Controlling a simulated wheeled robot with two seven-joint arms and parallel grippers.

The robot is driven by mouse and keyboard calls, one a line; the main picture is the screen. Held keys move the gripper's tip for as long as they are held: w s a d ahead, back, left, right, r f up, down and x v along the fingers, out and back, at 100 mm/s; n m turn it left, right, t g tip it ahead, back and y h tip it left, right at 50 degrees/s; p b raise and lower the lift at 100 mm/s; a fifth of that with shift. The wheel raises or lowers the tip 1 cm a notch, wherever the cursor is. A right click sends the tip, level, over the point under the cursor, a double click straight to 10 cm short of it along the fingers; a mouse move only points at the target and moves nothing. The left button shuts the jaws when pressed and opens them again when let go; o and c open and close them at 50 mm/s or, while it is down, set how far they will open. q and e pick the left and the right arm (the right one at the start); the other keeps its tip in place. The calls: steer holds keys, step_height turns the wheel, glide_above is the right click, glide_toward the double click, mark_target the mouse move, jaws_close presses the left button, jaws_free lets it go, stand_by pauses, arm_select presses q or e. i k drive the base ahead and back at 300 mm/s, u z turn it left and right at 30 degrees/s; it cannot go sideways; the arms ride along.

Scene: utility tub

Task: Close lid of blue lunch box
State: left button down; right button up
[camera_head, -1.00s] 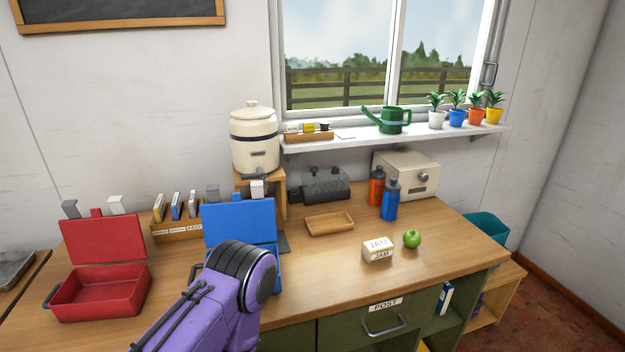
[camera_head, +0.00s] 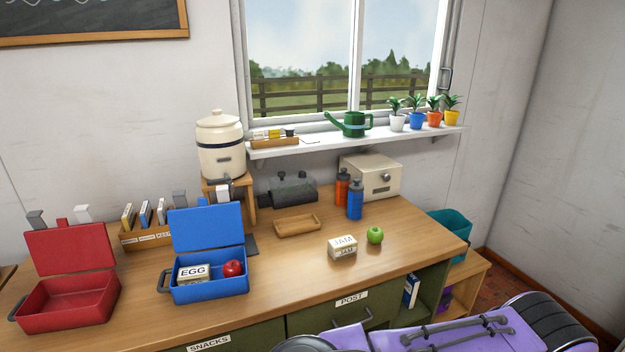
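The blue lunch box (camera_head: 210,290) stands on the wooden desk, left of the middle. Its lid (camera_head: 207,228) is open and stands upright at the back. Inside lie a box marked EGG (camera_head: 193,273) and a red apple (camera_head: 233,268). A purple arm of mine crosses the bottom right, in front of the desk and away from the lunch box. Neither gripper's fingers show in the view.
An open red lunch box (camera_head: 68,302) stands to the left. A JAM box (camera_head: 342,248), a green apple (camera_head: 375,235), a wooden tray (camera_head: 297,225) and two bottles, orange (camera_head: 342,187) and blue (camera_head: 355,200), stand to the right. The desk just right of the blue box is clear.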

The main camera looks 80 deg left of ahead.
mark_target(204, 225)
steer(key=k, duration=1.4)
steer(key=u, duration=1.15)
